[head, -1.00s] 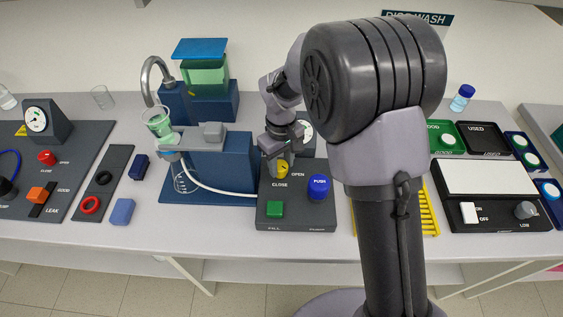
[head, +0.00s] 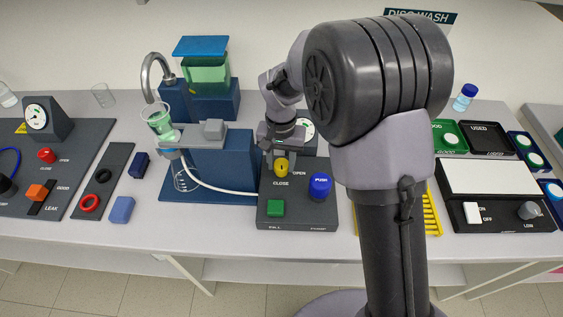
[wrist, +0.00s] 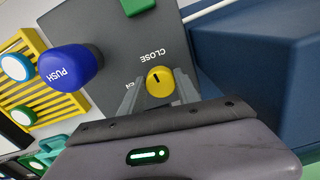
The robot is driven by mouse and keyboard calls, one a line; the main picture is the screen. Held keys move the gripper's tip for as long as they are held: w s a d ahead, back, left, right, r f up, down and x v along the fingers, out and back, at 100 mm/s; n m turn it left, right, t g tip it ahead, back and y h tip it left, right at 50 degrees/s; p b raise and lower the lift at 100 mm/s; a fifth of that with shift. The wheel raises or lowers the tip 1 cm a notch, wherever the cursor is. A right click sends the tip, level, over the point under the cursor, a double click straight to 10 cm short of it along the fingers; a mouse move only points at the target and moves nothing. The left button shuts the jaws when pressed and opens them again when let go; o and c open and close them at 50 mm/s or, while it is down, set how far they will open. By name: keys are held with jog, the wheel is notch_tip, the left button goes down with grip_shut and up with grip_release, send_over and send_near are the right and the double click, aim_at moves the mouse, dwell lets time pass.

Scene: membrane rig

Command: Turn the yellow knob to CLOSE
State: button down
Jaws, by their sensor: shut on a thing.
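The yellow knob (head: 281,168) sits on the dark grey panel (head: 297,212), between the CLOSE print below it and the OPEN print to its right. In the wrist view the knob (wrist: 160,80) shows a short black mark on its face, pointing roughly towards the CLOSE print. My gripper (wrist: 158,90) is shut on the knob, with one finger on each side. In the head view my gripper (head: 281,160) comes down from behind the knob. Part of the OPEN print is hidden by a finger in the wrist view.
A blue PUSH button (head: 320,186) stands right of the knob, and a green square button (head: 276,208) in front. A blue block (head: 222,160) with a white hose is close on the left. A gauge (head: 307,130) stands behind, partly hidden by my arm.

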aim_at(281, 164)
jog(key=shift+m, duration=0.6)
jog(key=c, duration=0.9)
grip_release()
jog(key=shift+o, duration=0.2)
notch_tip(281, 164, up, 18)
jog(key=p, duration=0.5)
jog(key=shift+f, duration=0.25)
